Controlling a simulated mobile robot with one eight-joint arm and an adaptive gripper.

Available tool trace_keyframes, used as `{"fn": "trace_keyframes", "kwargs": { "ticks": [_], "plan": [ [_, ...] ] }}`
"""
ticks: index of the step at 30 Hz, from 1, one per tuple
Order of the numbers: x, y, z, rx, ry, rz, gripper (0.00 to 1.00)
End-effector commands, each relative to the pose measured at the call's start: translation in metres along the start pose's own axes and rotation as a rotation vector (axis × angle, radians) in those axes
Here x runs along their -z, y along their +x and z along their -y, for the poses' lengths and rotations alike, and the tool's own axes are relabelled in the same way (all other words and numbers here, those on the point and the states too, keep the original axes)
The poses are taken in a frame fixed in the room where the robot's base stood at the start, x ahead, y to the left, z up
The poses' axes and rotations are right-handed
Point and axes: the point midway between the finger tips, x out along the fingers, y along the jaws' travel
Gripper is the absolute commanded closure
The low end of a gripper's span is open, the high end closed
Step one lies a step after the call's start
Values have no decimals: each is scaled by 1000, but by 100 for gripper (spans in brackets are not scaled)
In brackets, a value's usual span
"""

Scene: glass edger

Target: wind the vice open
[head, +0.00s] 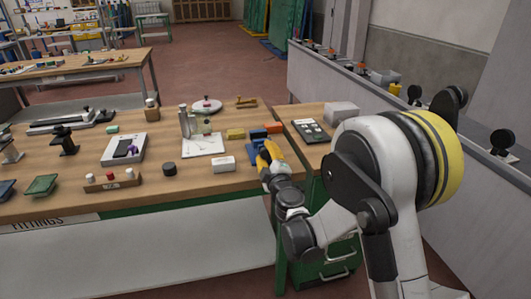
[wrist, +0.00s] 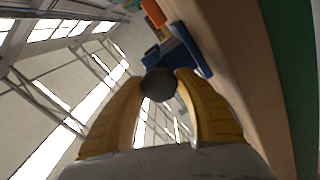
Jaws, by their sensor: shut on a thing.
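The blue vice (head: 258,135) stands at the right end of the wooden bench, partly hidden behind my gripper. In the wrist view the blue vice (wrist: 188,48) is just beyond my fingertips. My gripper (head: 267,153) has yellow fingers and reaches the vice from the front. In the wrist view my gripper (wrist: 159,85) is shut on a dark round knob (wrist: 158,82), which sits in front of the vice. How the knob joins the vice is hidden, and the gap between the vice jaws cannot be made out.
An orange block (head: 273,127) lies just behind the vice. A white box (head: 223,164) and a yellow block (head: 236,134) are to its left. A dark tray of small parts (head: 312,131) and a grey box (head: 342,112) sit on the side top at right. Green drawers (head: 325,268) stand below.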

Motion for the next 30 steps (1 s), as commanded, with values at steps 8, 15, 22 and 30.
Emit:
{"fn": "trace_keyframes", "kwargs": {
  "ticks": [8,15,22,30],
  "plan": [
    [0,0,1,0,-262,0,92],
    [0,0,1,0,-491,0,92],
    [-1,0,2,0,-709,0,92],
    [-1,0,2,0,-965,0,92]
  ]
}}
